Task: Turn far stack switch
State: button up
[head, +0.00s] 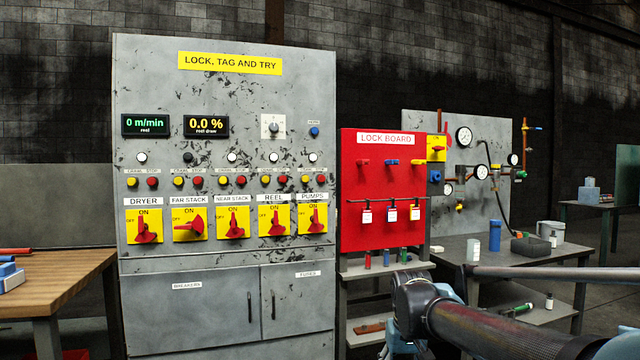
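The far stack switch (190,226) is a red rotary handle on a yellow plate, second from left in the row on the grey cabinet (290,75). Its handle lies nearly level, along the OFF direction, unlike the more upright handles beside it. The lamp above it (188,157) is dark. The FAR STACK label (188,200) is right above the plate. My arm (480,320) crosses the lower right, well apart from the switch. No gripper fingers can be made out.
The dryer switch (145,229) and near stack switch (233,224) flank it closely. A red lock board (385,235) with tags stands right of the cabinet. A wooden bench (50,280) is at left; a grey table (460,246) is at right. The cabinet's front looks unobstructed.

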aim_at(197, 223)
jog(key=u, duration=1.25)
jog(key=k, duration=1.1)
jog(key=u, duration=0.4)
jog(key=i, duration=1.45)
jog(key=u, duration=0.05)
